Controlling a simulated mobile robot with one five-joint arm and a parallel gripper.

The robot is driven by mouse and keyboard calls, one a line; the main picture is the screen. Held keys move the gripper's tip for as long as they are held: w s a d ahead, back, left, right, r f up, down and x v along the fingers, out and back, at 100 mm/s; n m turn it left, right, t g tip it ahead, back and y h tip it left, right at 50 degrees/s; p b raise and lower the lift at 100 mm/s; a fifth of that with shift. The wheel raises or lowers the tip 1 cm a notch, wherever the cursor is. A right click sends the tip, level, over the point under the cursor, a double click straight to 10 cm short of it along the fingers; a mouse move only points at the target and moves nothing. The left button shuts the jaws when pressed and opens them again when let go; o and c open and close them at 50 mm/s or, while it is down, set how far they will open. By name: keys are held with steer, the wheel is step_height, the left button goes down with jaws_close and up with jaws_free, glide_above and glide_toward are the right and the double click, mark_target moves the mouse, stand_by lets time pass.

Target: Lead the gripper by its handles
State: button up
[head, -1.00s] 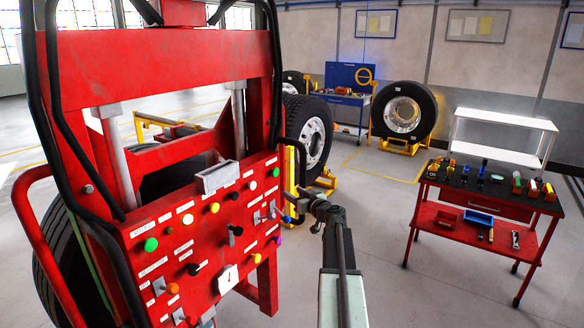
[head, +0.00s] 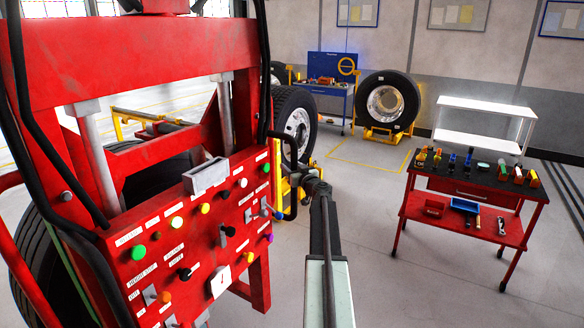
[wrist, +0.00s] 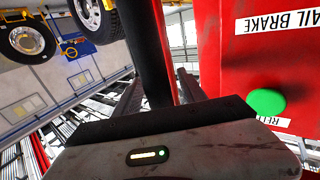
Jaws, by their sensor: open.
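The red wheel gripper machine (head: 150,235) fills the left of the head view, its front panel covered with buttons, levers and labels. Its right handle is a dark upright bar (head: 292,170) at the panel's right edge; a red left handle (head: 22,255) shows at the left edge. My gripper (head: 297,188) is at the right handle, partly hidden among dark parts. In the wrist view, my open fingers (wrist: 160,92) point up the picture and a thick black bar (wrist: 150,50) rises between them. I cannot tell if they touch it. A green button (wrist: 267,101) is close at right.
A red tool table (head: 470,185) stands at right, with a white shelf (head: 485,105) behind it. A mounted wheel (head: 388,98) and a blue workbench (head: 325,85) stand at the back. The floor between machine and table is clear.

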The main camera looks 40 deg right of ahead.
steer(key=shift+w+d, duration=0.1)
steer(key=shift+w, duration=0.15)
jaws_close()
stand_by(1.3)
